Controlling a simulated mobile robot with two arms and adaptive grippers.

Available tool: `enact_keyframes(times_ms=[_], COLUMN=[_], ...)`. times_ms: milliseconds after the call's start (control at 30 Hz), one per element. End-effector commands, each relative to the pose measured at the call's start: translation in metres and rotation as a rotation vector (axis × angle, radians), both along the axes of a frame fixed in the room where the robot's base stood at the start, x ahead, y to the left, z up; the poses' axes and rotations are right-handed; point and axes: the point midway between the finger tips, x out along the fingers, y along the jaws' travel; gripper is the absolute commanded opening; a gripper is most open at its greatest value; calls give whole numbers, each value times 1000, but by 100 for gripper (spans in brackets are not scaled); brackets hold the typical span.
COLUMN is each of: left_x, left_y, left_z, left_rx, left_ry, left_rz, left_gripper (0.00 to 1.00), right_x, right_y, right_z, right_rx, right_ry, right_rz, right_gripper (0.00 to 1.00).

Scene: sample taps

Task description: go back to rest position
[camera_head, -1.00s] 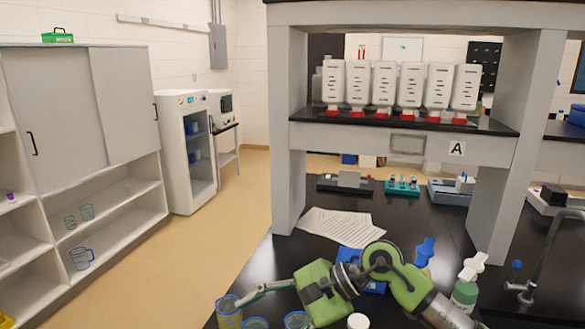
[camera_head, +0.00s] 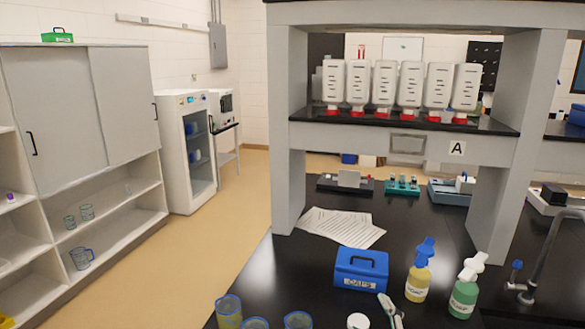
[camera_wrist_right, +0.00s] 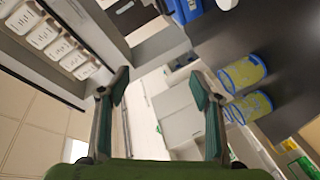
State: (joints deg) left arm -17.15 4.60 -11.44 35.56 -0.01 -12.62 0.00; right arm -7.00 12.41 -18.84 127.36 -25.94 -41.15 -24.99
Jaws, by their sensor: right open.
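My right gripper (camera_wrist_right: 161,88) is open in the right wrist view, with its two fingers apart and nothing between them. In the head view only a small part of it (camera_head: 391,310) shows at the bottom edge, between a white round lid and the green-labelled bottle. My left gripper is not in view. Three beakers with yellow contents (camera_head: 229,311) stand at the front edge of the black bench (camera_head: 320,273); two also show in the right wrist view (camera_wrist_right: 243,71).
A blue box (camera_head: 361,268), a yellow bottle (camera_head: 418,280) and a green bottle (camera_head: 464,298) stand on the bench close to my right gripper. Papers (camera_head: 342,226) lie behind. A shelf (camera_head: 350,133) with several white dispensers spans above. A tap (camera_head: 536,270) is at right.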

Motion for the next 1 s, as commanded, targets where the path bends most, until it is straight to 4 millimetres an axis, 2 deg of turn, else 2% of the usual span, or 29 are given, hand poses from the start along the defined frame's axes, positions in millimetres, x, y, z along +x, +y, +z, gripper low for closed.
enact_keyframes(times_ms=[33, 100, 200, 300, 433, 633, 867, 1000], left_x=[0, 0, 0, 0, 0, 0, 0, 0], left_y=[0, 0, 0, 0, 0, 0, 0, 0], left_z=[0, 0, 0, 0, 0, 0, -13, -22], left_rx=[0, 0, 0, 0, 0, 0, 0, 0], left_ry=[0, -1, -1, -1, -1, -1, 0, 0], left_rz=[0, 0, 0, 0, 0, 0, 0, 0], left_gripper=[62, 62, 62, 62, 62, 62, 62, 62], right_x=[-20, -51, -101, -149, -205, -283, -269, -266], right_y=[-13, -27, -39, -44, -45, -42, -40, -39], right_z=[-33, -75, -124, -157, -185, -206, -278, -331], right_rx=[96, 218, 365, 471, 570, 670, 660, 652], right_ry=[124, 288, 500, 671, 850, 1077, 1099, 1115], right_rz=[-55, -136, -246, -341, -446, -587, -594, -598], right_gripper=[59, 59, 59, 59, 59, 59, 59, 59])
